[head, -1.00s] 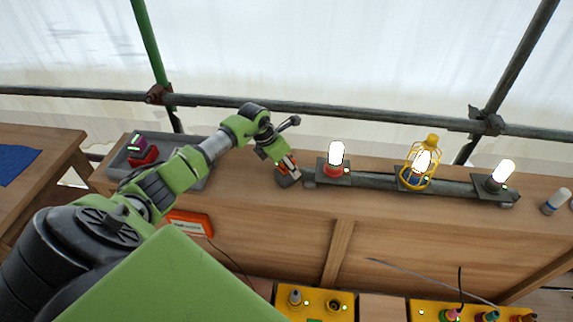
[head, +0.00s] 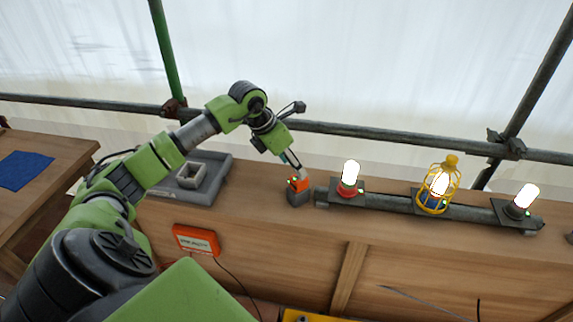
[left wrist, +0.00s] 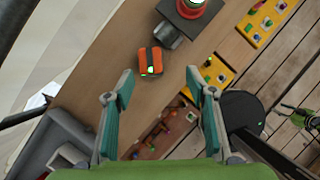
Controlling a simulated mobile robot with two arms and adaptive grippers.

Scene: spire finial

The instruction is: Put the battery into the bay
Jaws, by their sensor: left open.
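An orange battery (head: 299,184) with a dark band and a green light stands at the left end of the pipe rail on the bench. In the head view its lower part is a dark grey block, which looks like the bay (head: 299,198); how deep the battery sits in it I cannot tell. The battery (left wrist: 150,62) also shows in the left wrist view, beyond and between the fingertips. My left gripper (head: 292,159) is open and empty just above the battery, apart from it. Its two teal fingers (left wrist: 160,84) are spread wide in the left wrist view.
A grey tray (head: 222,176) with a square grey holder (head: 190,175) lies to the left, partly behind my arm. Three lit lamps, red-based (head: 350,180), yellow-caged (head: 438,187) and dark-based (head: 522,202), stand along the rail. An orange box (head: 196,241) hangs on the bench front.

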